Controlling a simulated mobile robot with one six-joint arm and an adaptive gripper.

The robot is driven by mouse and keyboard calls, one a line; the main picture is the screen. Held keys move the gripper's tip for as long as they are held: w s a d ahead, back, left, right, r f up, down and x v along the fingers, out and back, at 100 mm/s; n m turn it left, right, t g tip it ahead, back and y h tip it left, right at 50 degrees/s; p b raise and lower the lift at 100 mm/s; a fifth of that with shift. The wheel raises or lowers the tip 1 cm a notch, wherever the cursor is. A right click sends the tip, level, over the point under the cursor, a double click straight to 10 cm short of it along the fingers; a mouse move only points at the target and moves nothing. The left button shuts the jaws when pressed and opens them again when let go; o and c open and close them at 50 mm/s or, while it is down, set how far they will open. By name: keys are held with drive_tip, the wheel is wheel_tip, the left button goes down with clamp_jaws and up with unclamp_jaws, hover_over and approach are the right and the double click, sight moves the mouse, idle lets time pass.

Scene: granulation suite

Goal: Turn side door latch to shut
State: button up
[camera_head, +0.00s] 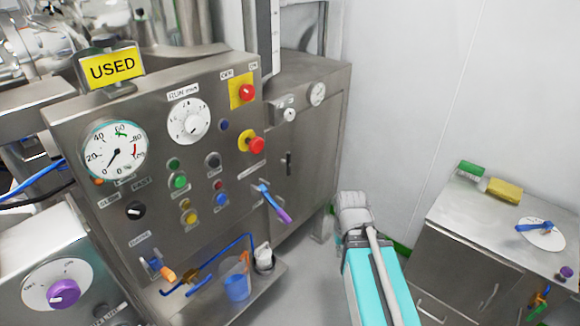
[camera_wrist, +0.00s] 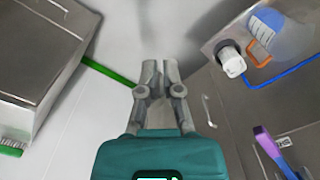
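A blue lever with a purple end (camera_head: 272,203) sticks out from the lower right of the steel control panel (camera_head: 215,150), under a small label too blurred to read. It also shows at the lower right of the wrist view (camera_wrist: 272,150). A slim dark handle (camera_head: 288,164) is upright on the cabinet side (camera_head: 310,150) right of the panel. I cannot tell which of the two is the side door latch. My gripper (camera_head: 355,205) is right of both and touches neither. In the wrist view its fingers (camera_wrist: 159,66) are nearly together, with nothing between them.
A shelf (camera_head: 215,300) under the panel holds a beaker with blue liquid (camera_head: 237,285) and a white-capped item (camera_head: 263,258). A low steel cabinet (camera_head: 480,230) with two brushes (camera_head: 490,183) stands at right. Open floor lies between.

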drive_tip(key=shift+o, duration=1)
drive_tip(key=shift+w+a, duration=0.1)
drive_tip(key=shift+w, duration=0.15)
drive_tip(key=o, duration=0.3)
drive_tip(key=w+a+n+y, duration=0.1)
drive_tip(key=w, duration=0.1)
drive_tip(key=w+t, duration=0.1)
drive_tip(key=w, duration=0.1)
drive_tip(key=w+a+n+y, duration=0.1)
drive_tip(key=w, duration=0.1)
drive_tip(key=shift+w+a+n+t+y, duration=0.3)
drive_tip(key=shift+w+a, duration=0.05)
drive_tip(key=shift+w, duration=0.05)
drive_tip(key=shift+o, duration=0.2)
drive_tip(key=n+t+y+b, duration=0.2)
drive_tip(key=n+t+y, duration=0.5)
drive_tip(key=t, duration=0.1)
approach(290, 159)
drive_tip(key=v, duration=0.3)
drive_tip(key=shift+w+r, duration=0.1)
drive_tip(key=shift+r, duration=0.05)
drive_tip(key=shift+w, duration=0.1)
drive_tip(key=b+x, duration=0.5)
drive_tip(key=x, duration=0.8)
drive_tip(key=shift+a+f, duration=0.2)
drive_tip(key=shift+a, duration=0.1)
clamp_jaws()
